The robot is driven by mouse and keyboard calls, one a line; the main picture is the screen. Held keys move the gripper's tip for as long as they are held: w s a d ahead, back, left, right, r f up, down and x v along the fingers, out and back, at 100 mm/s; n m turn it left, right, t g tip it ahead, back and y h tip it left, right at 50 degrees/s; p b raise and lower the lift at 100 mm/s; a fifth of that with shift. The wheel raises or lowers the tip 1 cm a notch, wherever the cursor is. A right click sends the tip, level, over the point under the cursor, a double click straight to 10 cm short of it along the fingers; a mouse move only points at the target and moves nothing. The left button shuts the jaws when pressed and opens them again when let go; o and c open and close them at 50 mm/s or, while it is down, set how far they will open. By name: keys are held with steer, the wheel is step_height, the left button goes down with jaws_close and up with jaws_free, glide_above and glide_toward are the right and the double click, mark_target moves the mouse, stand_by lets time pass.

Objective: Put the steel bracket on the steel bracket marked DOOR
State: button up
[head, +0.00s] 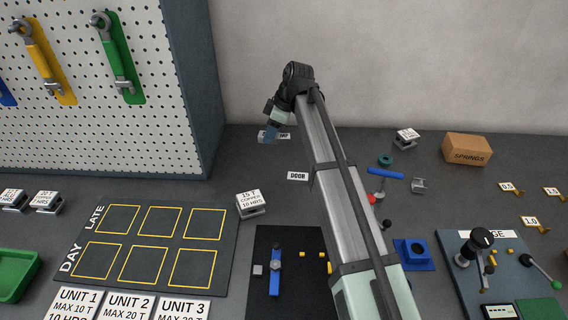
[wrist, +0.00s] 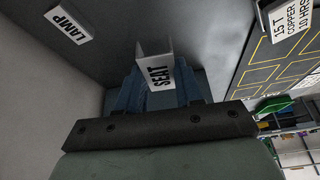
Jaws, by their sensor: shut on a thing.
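My gripper (head: 268,138) is at the back of the table. Its blue fingers are shut on a grey steel bracket (wrist: 141,47), an angled piece with a white face reading SEAT (wrist: 159,74). In the head view the held bracket cannot be made out clearly. A white label reading DOOR (head: 297,176) lies on the table, nearer the front and a little right of my gripper. A partly hidden white label (head: 284,136) is beside my fingertips; the wrist view shows a label reading LAMP (wrist: 67,26).
A block marked 15 T COPPER (head: 250,204) stands left of my arm. A pegboard (head: 100,90) rises at the left. Right of my arm are a blue bar (head: 378,172), a small grey metal piece (head: 419,185) and a SPRINGS box (head: 467,149). The table around the DOOR label is clear.

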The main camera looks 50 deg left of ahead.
steer(key=w+d+r, duration=0.2)
steer(key=w+d, duration=0.2)
steer(key=d, duration=0.3)
steer(key=n, duration=0.1)
glide_above(295, 176)
steer(key=w+d, duration=0.1)
steer(key=shift+w+f, duration=0.1)
steer(key=shift+f, duration=4.85)
steer(key=shift+f, duration=0.1)
steer(key=o, duration=1)
steer(key=shift+o, duration=0.2)
steer(key=v, duration=1.2)
steer(key=shift+w+a, duration=0.2)
steer(key=shift+a, duration=0.05)
